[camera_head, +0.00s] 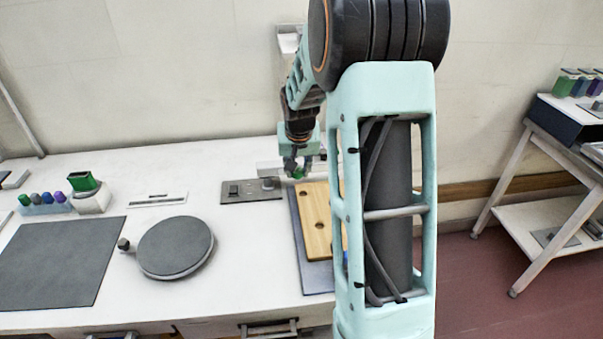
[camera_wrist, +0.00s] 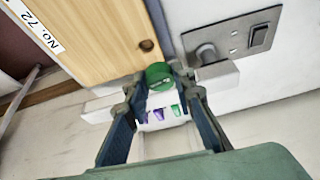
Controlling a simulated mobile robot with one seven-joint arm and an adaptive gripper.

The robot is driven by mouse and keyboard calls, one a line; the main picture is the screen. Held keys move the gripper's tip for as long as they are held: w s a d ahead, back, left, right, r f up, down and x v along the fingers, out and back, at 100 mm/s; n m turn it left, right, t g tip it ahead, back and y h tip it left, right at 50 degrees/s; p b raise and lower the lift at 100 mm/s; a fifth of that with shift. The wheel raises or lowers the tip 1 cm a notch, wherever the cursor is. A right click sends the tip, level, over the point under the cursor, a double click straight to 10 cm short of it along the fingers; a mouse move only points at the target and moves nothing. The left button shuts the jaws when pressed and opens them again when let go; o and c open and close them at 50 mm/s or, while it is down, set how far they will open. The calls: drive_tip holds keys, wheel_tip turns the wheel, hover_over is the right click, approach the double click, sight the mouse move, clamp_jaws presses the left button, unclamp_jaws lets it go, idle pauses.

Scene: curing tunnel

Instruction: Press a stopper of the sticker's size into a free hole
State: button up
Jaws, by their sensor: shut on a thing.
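My gripper (camera_head: 297,172) is shut on a green stopper (camera_wrist: 158,75), whose round top shows between the fingertips in the wrist view. The stopper is beside the end of a wooden board (camera_head: 316,222); whether they touch I cannot tell. The board also shows in the wrist view (camera_wrist: 100,35), with one dark, empty-looking hole (camera_wrist: 147,45) close to the stopper. A white sticker (camera_wrist: 36,28) on it reads "No. 72". In the head view, my arm hides the board's right part. A white holder (camera_wrist: 210,80) with small purple and green stoppers (camera_wrist: 177,110) lies behind the fingers.
A grey plate with a switch (camera_head: 250,190) lies left of the board. A side table (camera_head: 560,190) stands right.

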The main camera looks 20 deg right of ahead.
drive_tip(key=shift+w+d+f+b, duration=0.15)
drive_tip(key=shift+d+f+b, duration=0.2)
drive_tip(key=shift+f+b, duration=0.65)
drive_tip(key=shift+w+d+f+b, duration=0.2)
drive_tip(key=shift+d+f+b, duration=0.3)
drive_tip(key=shift+f, duration=0.95)
drive_tip(key=shift+w+d+f+b, duration=0.15)
drive_tip(key=shift+d+f+b, duration=0.1)
drive_tip(key=shift+f+b, duration=0.8)
drive_tip(key=shift+f+p, duration=0.15)
drive_tip(key=shift+p, duration=0.15)
drive_tip(key=shift+f+b, duration=0.55)
drive_tip(key=shift+b, duration=0.25)
drive_tip(key=o, duration=1.3)
drive_tip(key=shift+r, duration=0.15)
drive_tip(key=shift+r+p, duration=2.2)
drive_tip(key=shift+r, duration=1.25)
